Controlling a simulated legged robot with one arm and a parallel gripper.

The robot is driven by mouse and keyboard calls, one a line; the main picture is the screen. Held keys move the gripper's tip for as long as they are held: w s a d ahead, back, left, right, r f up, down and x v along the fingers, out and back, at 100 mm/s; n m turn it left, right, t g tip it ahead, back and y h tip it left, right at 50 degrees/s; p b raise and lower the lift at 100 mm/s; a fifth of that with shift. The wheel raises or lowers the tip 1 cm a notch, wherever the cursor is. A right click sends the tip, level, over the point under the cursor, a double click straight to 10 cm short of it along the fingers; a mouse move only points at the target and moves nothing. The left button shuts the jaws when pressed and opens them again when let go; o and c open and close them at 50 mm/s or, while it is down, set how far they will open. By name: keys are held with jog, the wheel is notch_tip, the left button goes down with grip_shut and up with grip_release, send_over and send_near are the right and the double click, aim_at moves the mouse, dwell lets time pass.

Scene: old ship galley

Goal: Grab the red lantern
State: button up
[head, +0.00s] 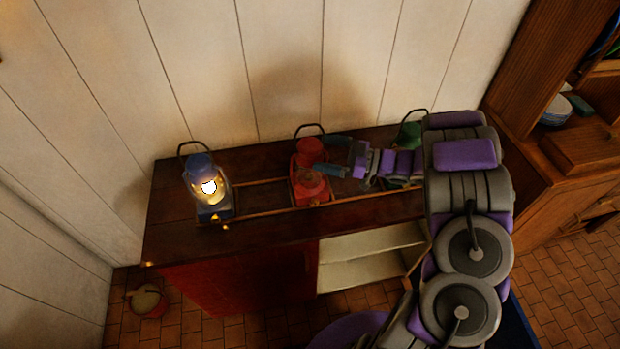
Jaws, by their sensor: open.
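The red lantern (308,185) stands upright on the dark wooden counter, in the middle of a row of lanterns, with its dark wire handle arched above it. My gripper (330,155) is open just to the right of the red lantern, its two fingers pointing left toward it. The upper finger is level with the lantern's top, and the lower finger overlaps its right edge in the picture. I cannot tell whether either finger touches it. Nothing is held.
A lit blue lantern (207,188) stands on the counter (260,232) to the left. A green lantern (409,136) to the right is partly hidden by my arm. A plank wall (290,65) rises behind. A wooden cabinet (575,150) stands at the right.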

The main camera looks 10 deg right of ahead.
aim_at(310, 147)
jog(key=shift+r+b+x, duration=0.2)
jog(key=shift+b+x, duration=0.6)
jog(key=shift+x, duration=1.95)
jog(key=shift+w+d, duration=0.15)
jog(key=shift+w, duration=0.05)
jog(key=shift+d, duration=0.15)
jog(key=shift+c, duration=1.3)
grip_shut()
